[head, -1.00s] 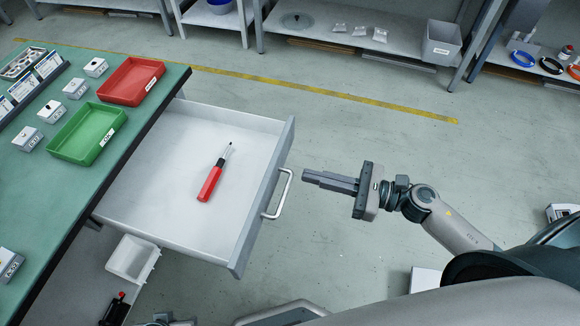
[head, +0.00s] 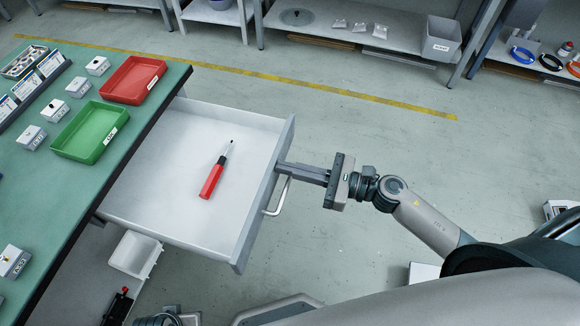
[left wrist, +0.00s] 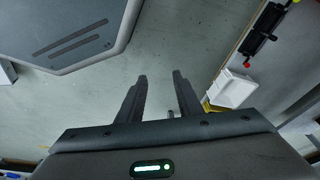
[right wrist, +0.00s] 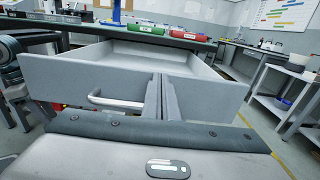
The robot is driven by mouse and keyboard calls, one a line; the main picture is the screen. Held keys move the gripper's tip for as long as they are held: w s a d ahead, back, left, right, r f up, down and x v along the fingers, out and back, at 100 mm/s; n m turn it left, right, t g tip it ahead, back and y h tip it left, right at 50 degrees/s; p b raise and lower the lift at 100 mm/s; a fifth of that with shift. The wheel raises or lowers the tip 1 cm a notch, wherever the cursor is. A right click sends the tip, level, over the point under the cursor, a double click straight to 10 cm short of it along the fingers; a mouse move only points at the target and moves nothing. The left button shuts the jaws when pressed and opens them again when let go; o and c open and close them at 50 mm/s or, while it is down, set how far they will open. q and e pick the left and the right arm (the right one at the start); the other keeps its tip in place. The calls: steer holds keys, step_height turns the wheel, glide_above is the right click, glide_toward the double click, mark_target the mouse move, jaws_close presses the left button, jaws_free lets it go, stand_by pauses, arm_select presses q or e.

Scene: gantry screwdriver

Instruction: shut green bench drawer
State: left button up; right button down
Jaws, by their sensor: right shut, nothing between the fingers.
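The grey bench drawer (head: 262,210) is pulled out from under the green-topped bench (head: 150,118). A red-handled screwdriver (head: 212,181) lies inside it. My right gripper (head: 279,168) is shut and empty, its fingertips at the drawer's front panel above the handle (head: 279,199); contact looks likely but is hard to confirm. In the right wrist view the shut fingers (right wrist: 159,80) point at the front panel (right wrist: 90,80), to the right of the handle (right wrist: 115,103). My left gripper (left wrist: 160,78) shows in the left wrist view, fingers apart with nothing between them.
A red tray (head: 133,79), a green tray (head: 90,132) and small labelled boxes stand on the bench. A white bin (head: 135,254) sits on a shelf below the drawer. Shelves (head: 340,28) line the back.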

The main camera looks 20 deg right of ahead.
mark_target(178, 154)
steer(key=shift+a, duration=0.1)
